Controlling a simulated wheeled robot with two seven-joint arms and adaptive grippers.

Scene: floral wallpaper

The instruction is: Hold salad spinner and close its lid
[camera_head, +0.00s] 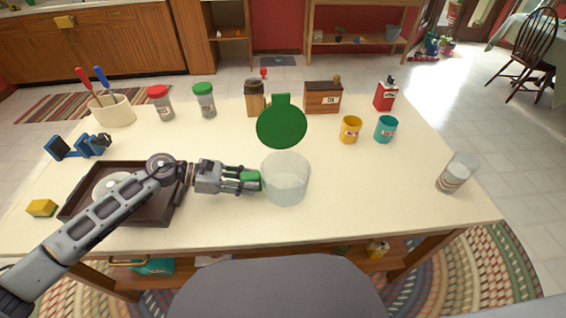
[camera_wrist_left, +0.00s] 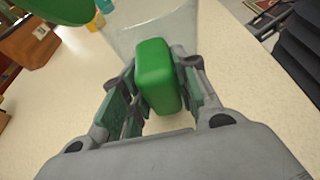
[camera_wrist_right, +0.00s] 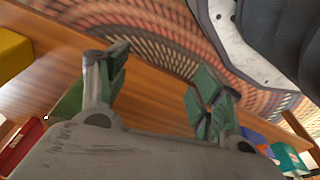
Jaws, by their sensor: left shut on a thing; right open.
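The salad spinner (camera_head: 287,182) is a clear bowl standing upright on the table, right of my left gripper. Its round green lid (camera_head: 282,127) stands raised at the bowl's back side, so the bowl is open. My left gripper (camera_head: 250,181) is shut on the green handle (camera_wrist_left: 156,74) at the bowl's left side; the left wrist view shows the handle between both fingers. My right gripper (camera_wrist_right: 155,85) is open and empty, seen only in the right wrist view, near a wooden surface. The right arm does not show in the head view.
A dark tray (camera_head: 150,212) lies under my left forearm. Jars, a wooden box (camera_head: 323,97) and a utensil holder (camera_head: 111,111) line the back.

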